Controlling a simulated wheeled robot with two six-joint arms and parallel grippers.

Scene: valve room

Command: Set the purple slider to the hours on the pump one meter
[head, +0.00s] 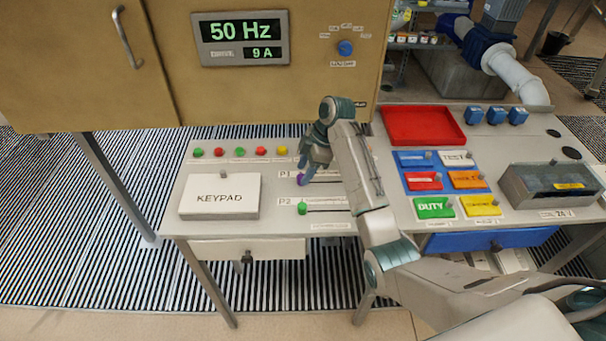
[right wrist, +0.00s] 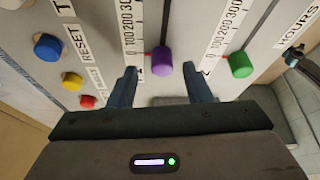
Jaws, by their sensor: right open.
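The purple slider (right wrist: 162,60) is a round knob on the P1 track, near the low end of a scale marked 100, 200, 300. In the head view the purple slider (head: 300,180) is partly hidden by my right gripper (head: 304,176), which points down over it. In the right wrist view my right gripper (right wrist: 160,82) is open, one finger on each side of the purple knob, with gaps between; I cannot tell the depth. An HOURS label (right wrist: 297,27) shows at the upper right there. No pump one meter reading is legible. My left gripper is not in view.
The green P2 slider (head: 302,208) sits close by on a parallel track. Several coloured buttons (head: 239,152) line the panel's back. A KEYPAD cover (head: 220,196) lies left, a red tray (head: 422,125) right. A cabinet display (head: 240,39) reads 50 Hz, 9 A.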

